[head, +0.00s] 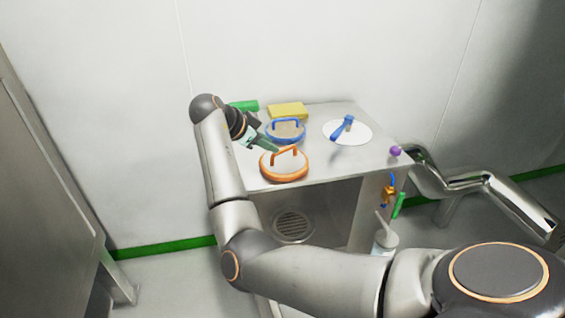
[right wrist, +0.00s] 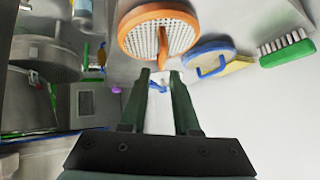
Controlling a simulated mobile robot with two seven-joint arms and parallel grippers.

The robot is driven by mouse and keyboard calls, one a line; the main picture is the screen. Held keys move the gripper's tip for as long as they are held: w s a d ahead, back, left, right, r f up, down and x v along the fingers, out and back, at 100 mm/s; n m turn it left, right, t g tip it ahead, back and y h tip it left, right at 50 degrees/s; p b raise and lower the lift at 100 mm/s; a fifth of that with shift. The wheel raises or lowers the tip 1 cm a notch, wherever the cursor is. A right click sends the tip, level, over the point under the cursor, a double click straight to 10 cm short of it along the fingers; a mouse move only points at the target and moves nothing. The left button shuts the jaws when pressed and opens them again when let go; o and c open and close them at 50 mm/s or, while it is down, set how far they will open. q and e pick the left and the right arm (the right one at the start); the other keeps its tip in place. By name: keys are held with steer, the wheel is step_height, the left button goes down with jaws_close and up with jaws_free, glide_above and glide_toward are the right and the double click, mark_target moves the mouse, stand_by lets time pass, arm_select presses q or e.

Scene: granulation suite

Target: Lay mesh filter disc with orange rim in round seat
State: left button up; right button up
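The mesh filter disc with the orange rim (head: 284,172) lies on the steel table near its front edge, its orange arched handle standing up. In the right wrist view the disc (right wrist: 139,37) shows its pale mesh, with the handle close to my fingertips. My right gripper (head: 273,147) is beside the handle, just above the disc. Its two fingers (right wrist: 160,76) are apart, and I see no grip on the handle. My left gripper is not in view. I cannot clearly make out the round seat; a round grille (head: 293,226) shows below the table top.
A blue-rimmed disc (head: 286,131) lies right behind the orange one. A yellow block (head: 288,110) and green brush (head: 244,105) are at the back. A white round plate (head: 362,131) with a blue-handled tool (head: 342,128) is at right, near a purple knob (head: 395,151) and steel pipe (head: 470,183).

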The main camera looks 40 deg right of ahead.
mark_target(282, 151)
steer(key=x, duration=0.8)
steer(key=shift+w+f, duration=0.15)
steer(key=shift+w, duration=0.1)
jaws_close()
